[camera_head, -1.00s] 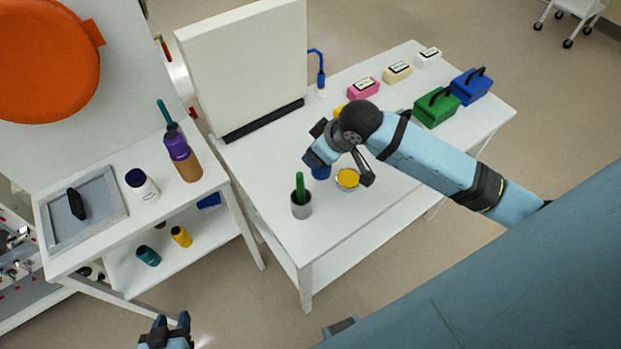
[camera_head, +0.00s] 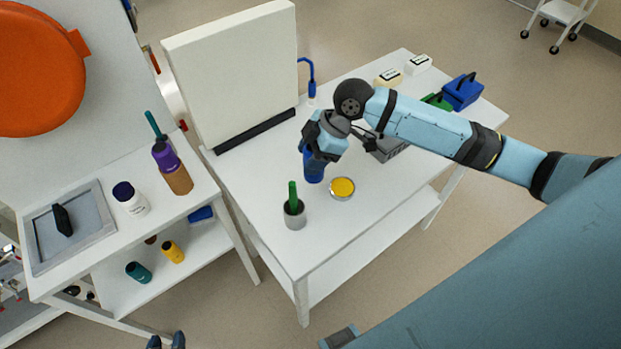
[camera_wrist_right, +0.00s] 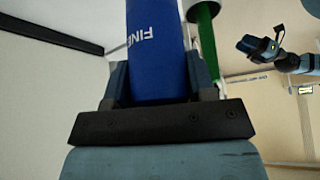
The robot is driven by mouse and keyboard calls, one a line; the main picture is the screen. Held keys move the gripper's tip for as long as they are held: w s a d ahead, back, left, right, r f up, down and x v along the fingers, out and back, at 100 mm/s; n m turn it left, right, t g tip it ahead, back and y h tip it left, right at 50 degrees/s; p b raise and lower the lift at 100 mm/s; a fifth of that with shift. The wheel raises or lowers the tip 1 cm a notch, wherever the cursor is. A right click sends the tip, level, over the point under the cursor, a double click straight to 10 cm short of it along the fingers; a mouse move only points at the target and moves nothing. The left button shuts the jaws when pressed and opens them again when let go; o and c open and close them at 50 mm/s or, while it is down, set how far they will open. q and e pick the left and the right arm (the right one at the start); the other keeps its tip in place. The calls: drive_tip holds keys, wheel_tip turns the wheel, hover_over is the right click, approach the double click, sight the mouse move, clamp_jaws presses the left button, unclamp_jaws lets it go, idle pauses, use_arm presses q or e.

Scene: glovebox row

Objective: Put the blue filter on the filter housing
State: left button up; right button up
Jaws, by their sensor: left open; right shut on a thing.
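The blue filter (camera_head: 313,166) is upright in my right gripper (camera_head: 318,148) over the white table. In the right wrist view the blue filter (camera_wrist_right: 157,50) shows white lettering beginning "FIN" and sits between the two fingers. I cannot tell whether its lower end touches the table. My left gripper (camera_head: 166,341) is at the bottom edge, open and empty, away from the table; it also shows in the right wrist view (camera_wrist_right: 262,45). A grey box-like block (camera_head: 388,150) is partly hidden behind my right arm. I cannot tell for sure which thing is the filter housing.
A grey cup (camera_head: 295,217) with a green rod and a round tin with a yellow top (camera_head: 342,188) stand close to the filter. A cream panel (camera_head: 232,75) rises behind. Green (camera_head: 437,101) and blue (camera_head: 462,92) cases are at the right.

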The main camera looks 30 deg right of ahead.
wheel_tip(320, 180, down, 9)
drive_tip(key=shift+f, duration=0.1)
idle(0.3)
drive_tip(key=o, duration=1)
drive_tip(key=shift+f, duration=0.1)
